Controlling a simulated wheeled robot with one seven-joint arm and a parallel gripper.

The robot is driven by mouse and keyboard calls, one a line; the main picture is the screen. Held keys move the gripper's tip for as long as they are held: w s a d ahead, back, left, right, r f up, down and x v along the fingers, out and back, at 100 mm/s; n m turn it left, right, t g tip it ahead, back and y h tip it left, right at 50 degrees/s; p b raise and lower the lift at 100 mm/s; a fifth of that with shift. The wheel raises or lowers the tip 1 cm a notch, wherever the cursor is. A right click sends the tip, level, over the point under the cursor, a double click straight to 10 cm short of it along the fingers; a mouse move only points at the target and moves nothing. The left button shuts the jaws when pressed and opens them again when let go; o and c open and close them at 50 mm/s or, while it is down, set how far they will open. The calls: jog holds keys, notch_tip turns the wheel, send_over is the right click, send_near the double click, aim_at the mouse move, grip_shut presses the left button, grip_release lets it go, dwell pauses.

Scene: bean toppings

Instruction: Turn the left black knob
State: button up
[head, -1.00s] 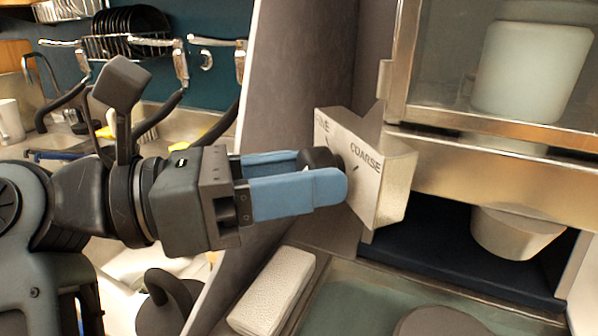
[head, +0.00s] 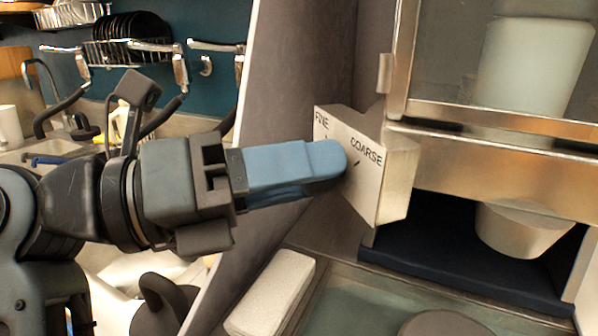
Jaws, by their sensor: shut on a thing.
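A metal box (head: 366,192) with a pale face marked FINE and COARSE is on the front of the machine. My gripper (head: 332,160) has its blue fingers at this face, between the two words. They are shut on the black knob, which the fingers now hide. The gripper is rolled, so one finger largely covers the other. A small dark mark shows on the face just below COARSE.
The machine's metal-framed window (head: 480,115) and a pale cup-like part (head: 515,230) below it are at right. A white textured block (head: 272,292) lies below my gripper. A grey slanted panel (head: 285,100) stands behind it. A sink counter and dish racks are at left.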

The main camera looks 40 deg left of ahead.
jog(key=n+p, duration=0.2)
jog(key=n, duration=0.3)
jog(key=n+p, duration=0.3)
jog(key=n, duration=0.2)
jog(key=shift+r+n+t+y, duration=0.1)
jog(key=shift+n+t+y, duration=0.2)
jog(key=shift+n+t, duration=0.1)
dwell(0.3)
jog(key=o, duration=1)
jog(key=shift+o, duration=0.2)
jog(key=b+v, duration=0.2)
jog(key=v, duration=0.5)
jog(key=shift+s+a, duration=0.25)
jog(key=shift+s, duration=0.1)
